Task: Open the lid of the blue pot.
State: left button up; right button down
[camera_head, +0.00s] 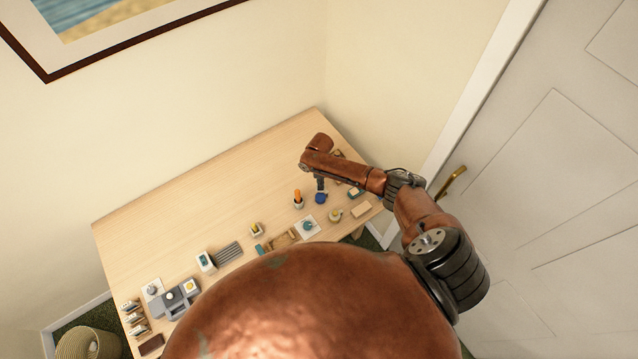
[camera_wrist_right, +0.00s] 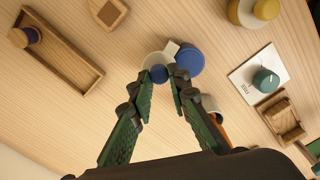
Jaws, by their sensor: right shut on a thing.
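The blue pot (camera_wrist_right: 190,57) stands near the right part of the wooden table; it shows in the head view as a small blue shape (camera_head: 320,198) under my right gripper (camera_head: 320,188). In the right wrist view, the fingertips of my right gripper (camera_wrist_right: 165,74) are close together around a small round blue knob (camera_wrist_right: 158,74). A pale round piece (camera_wrist_right: 152,64) lies behind the knob, beside the blue body. Whether the lid is lifted clear of the pot cannot be told. My left gripper is not in view.
Close by are a yellow pot (camera_wrist_right: 243,12), a teal pot (camera_wrist_right: 265,80) on a white card (camera_wrist_right: 243,84), a wooden tray (camera_wrist_right: 60,60) and a holder with orange items (camera_head: 298,198). More small objects line the table's front edge. The table's back left is clear.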

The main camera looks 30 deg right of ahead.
jog(key=m, duration=0.1)
jog(key=d+m+p, duration=0.1)
jog(key=m, duration=0.1)
jog(key=shift+w+r, duration=0.1)
jog(key=shift+w, duration=0.05)
jog(key=shift+d+m+p, duration=0.25)
jog(key=shift+m, duration=0.45)
jog(key=shift+d+m+p, duration=0.2)
jog(key=shift+m, duration=0.5)
jog(key=c, duration=1.8)
grip_release()
notch_tip(320, 180, up, 12)
jog(key=shift+f, duration=0.1)
